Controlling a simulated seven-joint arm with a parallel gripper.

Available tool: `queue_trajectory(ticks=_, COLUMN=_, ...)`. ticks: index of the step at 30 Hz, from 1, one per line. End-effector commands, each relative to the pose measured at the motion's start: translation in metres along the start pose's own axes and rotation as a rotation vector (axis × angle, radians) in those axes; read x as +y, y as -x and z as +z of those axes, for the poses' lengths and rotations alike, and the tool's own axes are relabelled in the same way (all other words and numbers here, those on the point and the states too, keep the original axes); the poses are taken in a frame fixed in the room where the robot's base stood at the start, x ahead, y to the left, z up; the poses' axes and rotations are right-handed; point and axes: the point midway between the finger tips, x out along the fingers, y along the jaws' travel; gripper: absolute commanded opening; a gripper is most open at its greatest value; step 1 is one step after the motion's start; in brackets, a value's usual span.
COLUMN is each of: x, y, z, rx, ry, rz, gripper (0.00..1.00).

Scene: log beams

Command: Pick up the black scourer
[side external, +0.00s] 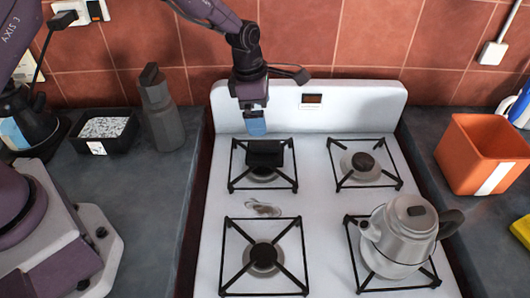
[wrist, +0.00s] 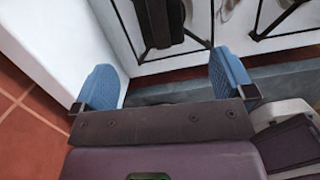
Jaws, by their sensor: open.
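The black scourer appears to be the dark block (side external: 265,153) on the back left burner grate of the white stove. In the wrist view a dark block (wrist: 162,20) shows at the top edge, partly cut off by the frame. My gripper (side external: 256,124) points down just behind and above this block, near the stove's back panel. In the wrist view its two blue fingertips (wrist: 164,78) are spread wide with nothing between them. I see no contact with the block.
The stove's back panel (side external: 345,103) rises close behind my gripper. A metal kettle (side external: 401,235) stands on the front right burner. A grey-white item (side external: 262,209) lies between the left burners. An orange bin (side external: 480,157) is right; a grey grinder-like object (side external: 160,110) is left.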

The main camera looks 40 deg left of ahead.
Motion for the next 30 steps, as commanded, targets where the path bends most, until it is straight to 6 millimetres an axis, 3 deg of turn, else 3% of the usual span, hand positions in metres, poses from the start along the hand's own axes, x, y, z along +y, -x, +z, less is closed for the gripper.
queue_trajectory(ticks=9, x=0.000, y=-0.057, z=-0.001, rx=0.002, ry=-0.001, rz=-0.002, gripper=1.00)
queue_trajectory(ticks=16, x=0.000, y=-0.074, z=-0.001, rx=0.002, ry=-0.003, rz=-0.002, gripper=1.00)
queue_trajectory(ticks=24, x=0.001, y=-0.112, z=-0.002, rx=0.001, ry=-0.002, rz=-0.001, gripper=1.00)
queue_trajectory(ticks=30, x=0.001, y=-0.119, z=-0.002, rx=0.001, ry=-0.004, rz=0.000, gripper=1.00)
